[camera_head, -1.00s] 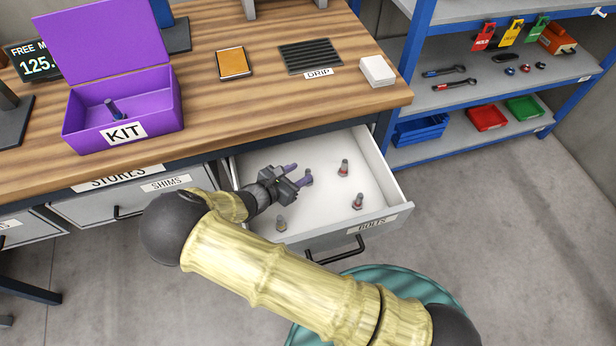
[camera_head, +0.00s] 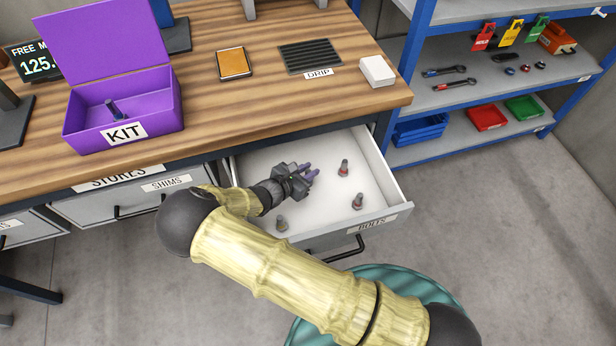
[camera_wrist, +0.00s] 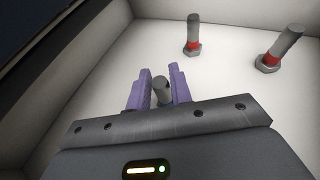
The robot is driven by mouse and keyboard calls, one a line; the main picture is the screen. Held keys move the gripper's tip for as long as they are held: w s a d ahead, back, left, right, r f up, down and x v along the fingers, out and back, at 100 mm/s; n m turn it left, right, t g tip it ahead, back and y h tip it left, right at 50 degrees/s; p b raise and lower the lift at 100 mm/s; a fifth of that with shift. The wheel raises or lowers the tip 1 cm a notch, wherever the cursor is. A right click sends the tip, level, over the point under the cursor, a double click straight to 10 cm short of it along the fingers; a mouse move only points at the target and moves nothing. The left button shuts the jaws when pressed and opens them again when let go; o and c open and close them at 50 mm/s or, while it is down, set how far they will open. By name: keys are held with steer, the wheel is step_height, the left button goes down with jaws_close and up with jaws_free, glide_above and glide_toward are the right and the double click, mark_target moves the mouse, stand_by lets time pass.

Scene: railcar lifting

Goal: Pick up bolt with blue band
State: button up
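My gripper (camera_head: 305,177) is inside the open drawer labelled BOLTS (camera_head: 376,221). In the wrist view its two purple fingers (camera_wrist: 161,88) stand apart, one on each side of a grey bolt (camera_wrist: 161,94). A slight gap seems to show beside the bolt, and no firm grip is visible. The bolt's band is hidden, so I cannot see its colour. Two other bolts with red bands stand to the right, one farther back (camera_head: 344,168) and one nearer the front (camera_head: 358,201). Another bolt (camera_head: 281,223) stands front left, its band unclear.
The drawer's walls surround the gripper, and the wooden bench (camera_head: 200,88) overhangs its back. On the bench, an open purple KIT box (camera_head: 160,112) holds one upright bolt (camera_head: 113,109). Blue shelving (camera_head: 425,60) stands at the right. Bare drawer floor lies between the bolts.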

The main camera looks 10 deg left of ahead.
jaws_close()
steer(key=shift+r, duration=0.6)
steer(key=s+d, duration=0.2)
steer(key=s, duration=0.1)
steer(key=shift+s, duration=0.2)
step_height(320, 180, up, 14)
steer(key=shift+p, duration=0.4)
